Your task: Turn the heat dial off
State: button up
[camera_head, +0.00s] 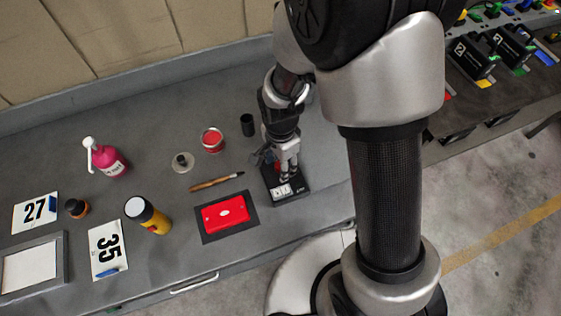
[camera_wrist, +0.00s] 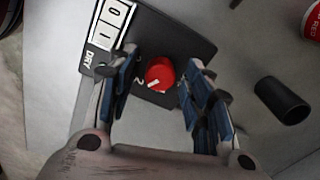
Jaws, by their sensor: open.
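In the wrist view the pointer slants toward the lower left, near a small white mark. My gripper (camera_wrist: 160,95) is open, its two fingers on either side of the dial with gaps to it. In the head view my gripper (camera_head: 288,172) is over the black box (camera_head: 298,190) on the grey bench and hides most of the dial.
A black cup (camera_head: 247,125), a red-topped tin (camera_head: 212,139) and a brush (camera_head: 216,181) lie left of my gripper. A red case on a dark mat (camera_head: 227,214), a yellow bottle (camera_head: 148,215) and a pink bottle (camera_head: 106,160) stand farther left. Bench right of the box is clear.

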jog(key=shift+c, duration=0.2)
jog(key=c, duration=1)
jog(key=shift+c, duration=0.2)
